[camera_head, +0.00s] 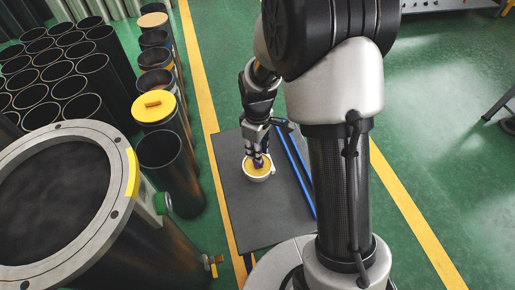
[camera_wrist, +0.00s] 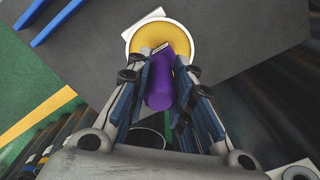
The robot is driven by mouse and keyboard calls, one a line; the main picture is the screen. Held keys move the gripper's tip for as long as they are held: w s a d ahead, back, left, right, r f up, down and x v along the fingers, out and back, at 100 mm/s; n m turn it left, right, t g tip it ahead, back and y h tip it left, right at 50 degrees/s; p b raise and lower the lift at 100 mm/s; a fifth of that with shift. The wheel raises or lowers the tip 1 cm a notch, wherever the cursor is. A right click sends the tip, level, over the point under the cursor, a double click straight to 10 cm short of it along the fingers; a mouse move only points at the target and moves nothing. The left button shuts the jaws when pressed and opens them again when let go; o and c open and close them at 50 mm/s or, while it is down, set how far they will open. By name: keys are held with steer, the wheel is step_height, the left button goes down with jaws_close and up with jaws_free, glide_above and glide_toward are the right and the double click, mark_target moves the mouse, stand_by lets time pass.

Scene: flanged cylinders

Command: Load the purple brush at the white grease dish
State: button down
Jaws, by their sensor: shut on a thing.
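The white grease dish (camera_head: 258,174) stands on the dark grey surface, with yellow-orange grease inside. In the wrist view the dish (camera_wrist: 130,33) is at the top, beyond my fingertips. My gripper (camera_head: 257,158) is over the dish. In the wrist view my gripper (camera_wrist: 171,75) is shut on the purple brush (camera_wrist: 160,85), which lies between the two fingers. The brush's far end overlaps the grease in the picture. I cannot tell whether it touches the grease. In the head view only a small purple part of the brush (camera_head: 258,163) shows.
Two blue bars (camera_head: 294,168) lie on the grey board (camera_head: 240,220) right of the dish. A large flanged cylinder (camera_head: 115,210) stands at the left front. Green floor lies at right.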

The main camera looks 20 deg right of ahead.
steer(key=shift+s+f+b, duration=0.1)
steer(key=shift+f+b, duration=0.2)
steer(key=shift+f, duration=0.25)
stand_by(1.4)
steer(key=shift+r+p, duration=2.8)
steer(key=shift+r, duration=0.8)
steer(key=m, duration=0.2)
steer(key=r+m, duration=0.1)
steer(key=m, duration=0.1)
steer(key=shift+s, duration=0.35)
steer(key=m, duration=0.3)
steer(key=s+r+m, duration=0.1)
steer(key=m, duration=0.1)
